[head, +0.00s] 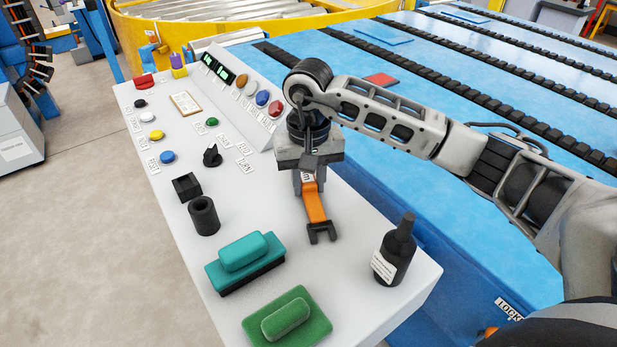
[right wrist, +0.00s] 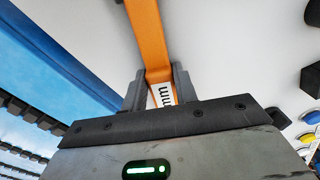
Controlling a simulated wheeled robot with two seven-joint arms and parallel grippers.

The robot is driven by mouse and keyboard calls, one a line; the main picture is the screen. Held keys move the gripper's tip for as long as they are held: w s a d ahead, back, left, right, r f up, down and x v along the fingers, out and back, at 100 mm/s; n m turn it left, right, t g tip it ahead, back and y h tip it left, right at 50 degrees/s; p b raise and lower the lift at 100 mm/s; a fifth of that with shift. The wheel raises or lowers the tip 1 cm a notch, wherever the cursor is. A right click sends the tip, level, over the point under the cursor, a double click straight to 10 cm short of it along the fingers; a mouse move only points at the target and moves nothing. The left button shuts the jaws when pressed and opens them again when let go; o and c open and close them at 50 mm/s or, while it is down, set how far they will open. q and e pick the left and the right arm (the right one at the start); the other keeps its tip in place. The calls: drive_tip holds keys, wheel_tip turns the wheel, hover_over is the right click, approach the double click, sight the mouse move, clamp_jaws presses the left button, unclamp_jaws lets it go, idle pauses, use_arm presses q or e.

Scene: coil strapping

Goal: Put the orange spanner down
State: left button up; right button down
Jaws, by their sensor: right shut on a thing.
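The orange spanner (head: 315,204) has an orange handle and a dark open-jawed head that points toward the front of the white console top (head: 345,250). My right gripper (head: 309,181) is shut on the spanner's handle near its far end. In the right wrist view the orange handle (right wrist: 147,35) runs up from between the two dark fingers (right wrist: 158,88), with a white "mm" label by them. The spanner is at or just above the console top; I cannot tell if it touches. My left gripper is not in view.
A black bottle (head: 394,255) stands right of the spanner. A teal brush (head: 244,262), a green pad (head: 287,320) and a black cup (head: 203,215) stand in front and left. Buttons and a black knob (head: 212,155) lie farther back. Bare console surrounds the spanner head.

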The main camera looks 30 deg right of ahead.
sight(308, 182)
drive_tip(key=c, duration=1.5)
unclamp_jaws()
drive_tip(key=shift+f, duration=0.2)
drive_tip(key=o, duration=0.4)
drive_tip(key=shift+r, duration=0.1)
wheel_tip(308, 182, up, 12)
drive_tip(key=shift+r+b, duration=0.15)
drive_tip(key=shift+b, duration=0.15)
